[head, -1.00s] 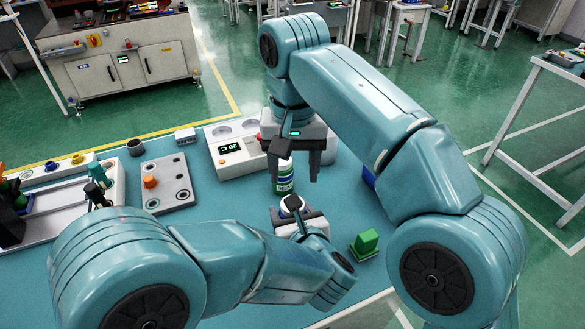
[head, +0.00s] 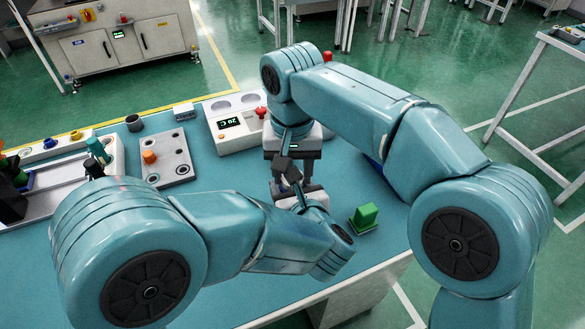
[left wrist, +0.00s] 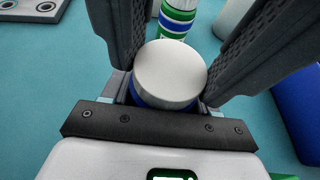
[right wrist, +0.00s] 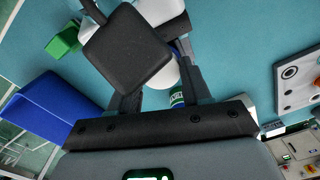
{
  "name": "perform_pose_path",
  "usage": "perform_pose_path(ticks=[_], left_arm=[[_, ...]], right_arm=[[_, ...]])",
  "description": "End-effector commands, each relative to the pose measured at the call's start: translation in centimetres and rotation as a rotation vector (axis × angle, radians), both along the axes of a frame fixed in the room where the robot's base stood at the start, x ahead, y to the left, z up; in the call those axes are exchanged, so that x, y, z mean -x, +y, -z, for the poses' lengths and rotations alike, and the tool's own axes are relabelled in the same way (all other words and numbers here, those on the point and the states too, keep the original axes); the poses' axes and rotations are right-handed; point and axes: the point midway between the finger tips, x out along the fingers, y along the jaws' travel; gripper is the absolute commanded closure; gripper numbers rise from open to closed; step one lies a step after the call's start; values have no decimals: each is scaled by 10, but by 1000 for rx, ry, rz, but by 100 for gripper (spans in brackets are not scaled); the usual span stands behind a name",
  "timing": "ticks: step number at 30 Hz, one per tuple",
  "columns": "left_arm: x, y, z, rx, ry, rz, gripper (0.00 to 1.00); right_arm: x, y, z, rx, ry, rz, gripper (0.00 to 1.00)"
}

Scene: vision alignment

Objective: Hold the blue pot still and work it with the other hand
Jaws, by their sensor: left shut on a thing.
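The blue pot (left wrist: 170,75) has a broad pale lid over a blue body. It sits between the dark fingers of my left gripper (left wrist: 185,62), which is shut on it. In the head view my left arm and gripper hide the pot. My right gripper (head: 291,172) is above and behind my left one. Its fingers (right wrist: 160,88) stand apart in the right wrist view, partly covered by a dark square block on my left arm. No right finger shows at the lid in the left wrist view.
A banded white, green and blue bottle (left wrist: 178,18) stands just beyond the pot. A blue bin (right wrist: 55,105) and a green block (head: 364,216) lie to the right in the head view. A device with a display (head: 232,124) and a grey holed plate (head: 166,158) stand behind and left.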

Motion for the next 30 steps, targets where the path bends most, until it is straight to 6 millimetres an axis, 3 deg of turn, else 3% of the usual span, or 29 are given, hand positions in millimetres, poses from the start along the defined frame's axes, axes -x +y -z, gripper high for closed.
perform_pose_path(ticks=[1,2,3,9,19,29,30], left_arm=[[0,0,0,0,-1,-1,100],[0,0,0,0,-1,-1,100],[0,0,0,0,-1,-1,100],[0,0,0,1,-1,-2,100],[0,0,0,1,-1,-2,100],[0,1,0,1,-1,-3,100],[0,1,0,1,-1,-3,100]], right_arm=[[0,0,0,1,0,0,78],[0,0,0,1,0,0,88],[0,0,0,1,0,0,90],[0,0,0,1,0,-39,90],[0,0,-1,1,0,-538,90],[0,-1,-1,2,0,-585,90],[0,-1,-1,2,0,-584,44]])
